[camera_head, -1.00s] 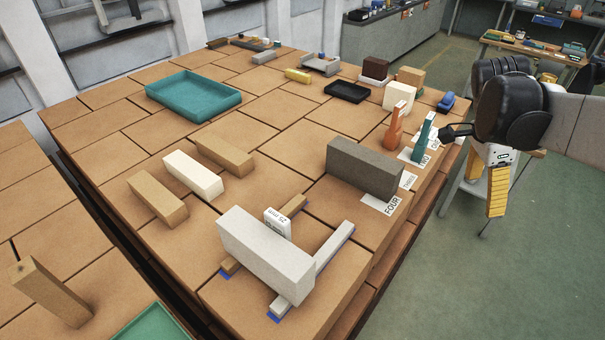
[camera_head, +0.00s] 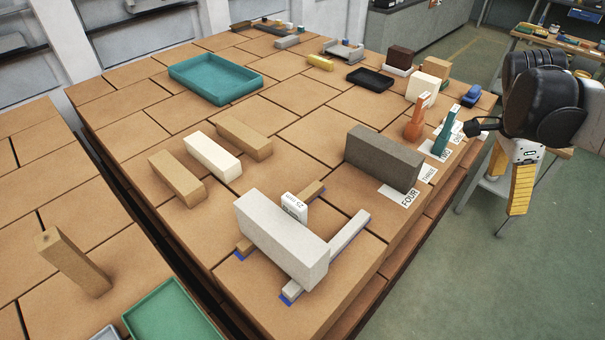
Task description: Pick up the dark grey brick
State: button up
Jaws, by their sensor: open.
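The dark grey brick (camera_head: 384,158) lies on its long side on the brown block-topped table, at the right of the middle. It sits beside white labels, one reading FOUR (camera_head: 408,196). My gripper (camera_head: 494,187) hangs beyond the table's right edge, to the right of the brick and apart from it. Its yellow-striped finger points down. The gripper is open and nothing shows between its fingers; part of it is hidden by my arm.
A light grey brick (camera_head: 280,240) rests across two rails in front. Orange (camera_head: 414,124) and teal (camera_head: 444,134) pieces stand behind the dark grey brick. Tan and cream bricks (camera_head: 212,156) lie left. A teal tray (camera_head: 216,80) is at the back. The table's middle is clear.

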aim_at(395, 165)
jog(key=i+l+u, duration=0.3)
jog(key=l+u, duration=0.35)
jog(key=i+l+u, duration=0.15)
jog(key=l+u, duration=0.15)
jog(key=i+l+u, duration=0.1)
jog(key=l+u, duration=0.55)
jog(key=l, duration=0.15)
